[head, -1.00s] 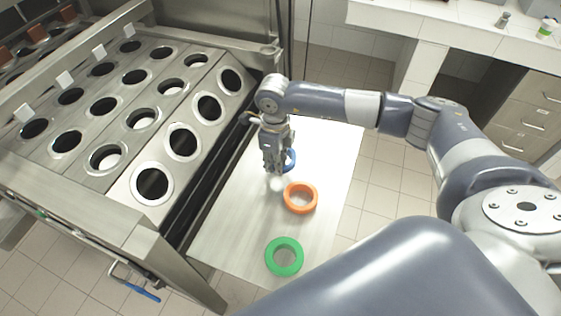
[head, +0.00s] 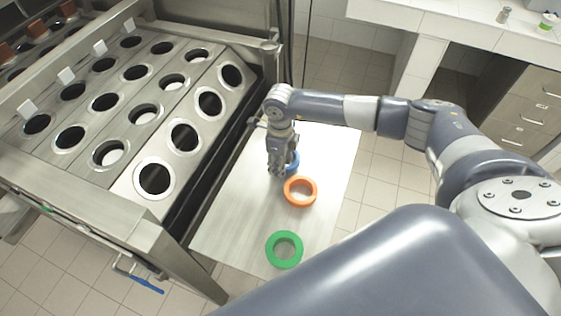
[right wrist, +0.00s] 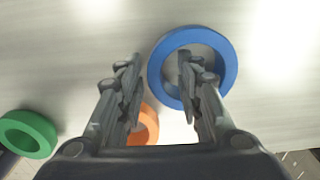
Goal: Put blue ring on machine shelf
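The blue ring (head: 293,160) lies on the pale table, partly hidden behind my right gripper (head: 278,172) in the head view. In the right wrist view the blue ring (right wrist: 228,62) lies flat at the right of centre. My right gripper (right wrist: 158,75) is open and empty. Its right finger overlaps the ring's opening, and its left finger is outside the ring on the left, so the ring's left band shows between the fingers. I cannot tell whether either finger touches it. My left gripper is not in view.
The pale table (head: 232,218) also holds an orange ring (head: 300,201) close to the blue one and a green ring (head: 285,262) at the front. The steel machine (head: 137,203) with rows of round holes stands at the left. A white counter (head: 455,28) is at the back right.

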